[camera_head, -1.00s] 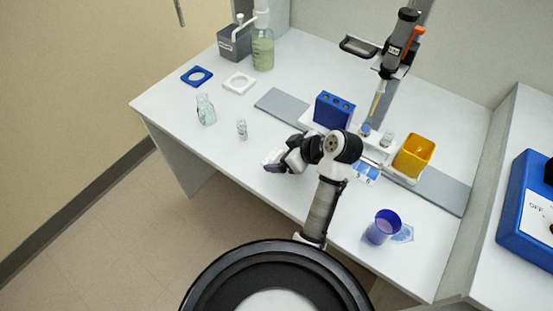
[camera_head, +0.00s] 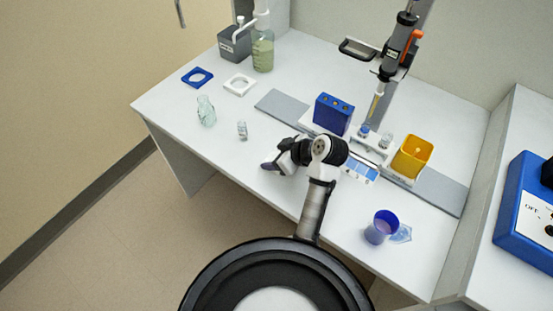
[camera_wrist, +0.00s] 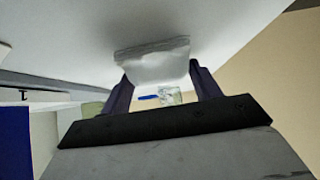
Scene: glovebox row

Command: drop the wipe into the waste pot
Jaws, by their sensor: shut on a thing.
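My gripper (camera_wrist: 160,76) is shut on the wipe (camera_wrist: 153,63), a pale, whitish piece held between the two dark fingertips in the wrist view. In the head view my gripper (camera_head: 271,166) is over the front part of the bench, and the wipe cannot be made out there. A translucent blue-purple cup (camera_head: 381,228) stands near the front edge at right, well apart from my gripper. A yellow square open container (camera_head: 411,158) stands farther back at right. No label shows which of these is the waste pot.
A blue rack (camera_head: 333,114) and small vials stand behind my arm, near an upright pipette (camera_head: 390,60). The front bench between my arm and the cup is mostly clear.

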